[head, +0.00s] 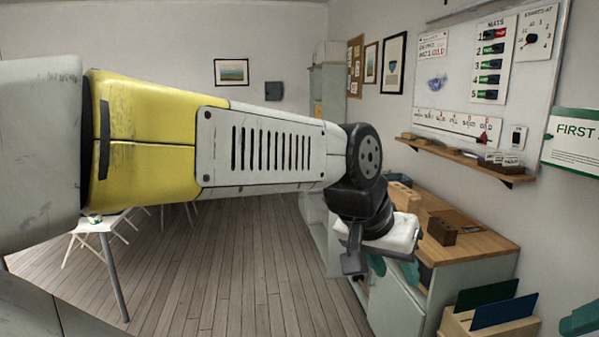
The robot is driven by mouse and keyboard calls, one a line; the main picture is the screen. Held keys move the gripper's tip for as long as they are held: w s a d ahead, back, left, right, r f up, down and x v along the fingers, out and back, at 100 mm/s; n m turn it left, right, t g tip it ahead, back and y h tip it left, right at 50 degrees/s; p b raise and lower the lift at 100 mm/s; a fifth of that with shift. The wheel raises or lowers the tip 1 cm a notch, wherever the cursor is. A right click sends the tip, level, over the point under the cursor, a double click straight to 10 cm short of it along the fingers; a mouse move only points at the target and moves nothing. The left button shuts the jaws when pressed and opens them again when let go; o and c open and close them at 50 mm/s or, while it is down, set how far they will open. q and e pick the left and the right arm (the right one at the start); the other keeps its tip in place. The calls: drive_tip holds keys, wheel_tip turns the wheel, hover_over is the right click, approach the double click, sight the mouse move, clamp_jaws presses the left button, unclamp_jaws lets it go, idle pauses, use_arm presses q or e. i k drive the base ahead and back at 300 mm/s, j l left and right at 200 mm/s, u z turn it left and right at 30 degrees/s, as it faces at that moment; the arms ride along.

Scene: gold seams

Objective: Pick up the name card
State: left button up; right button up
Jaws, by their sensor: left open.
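Small white cards (509,160) stand in a dark holder on the wooden wall ledge (460,157) at the right; I cannot tell whether one is the name card. My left arm reaches across the picture from the left. My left gripper (394,270), with teal fingers, is open at the front left edge of the wooden-topped cabinet (478,237). I see nothing held between its fingers, though its body hides part of the view. A teal piece at the bottom right edge looks like part of my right gripper (580,320); its jaws are mostly cut off.
A dark brown block (441,231) sits on the cabinet top near my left gripper. A wooden box with green and blue folders (503,311) stands in front at the lower right. A whiteboard (455,75) hangs above the ledge. The wooden floor (255,270) is clear in the middle.

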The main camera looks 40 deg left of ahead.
sight(489, 155)
drive_tip(key=u, duration=2.5)
drive_tip(key=z, duration=2.5)
drive_tip(key=i+j+z, duration=0.15)
drive_tip(key=i+j, duration=1.1)
drive_tip(key=i, duration=0.05)
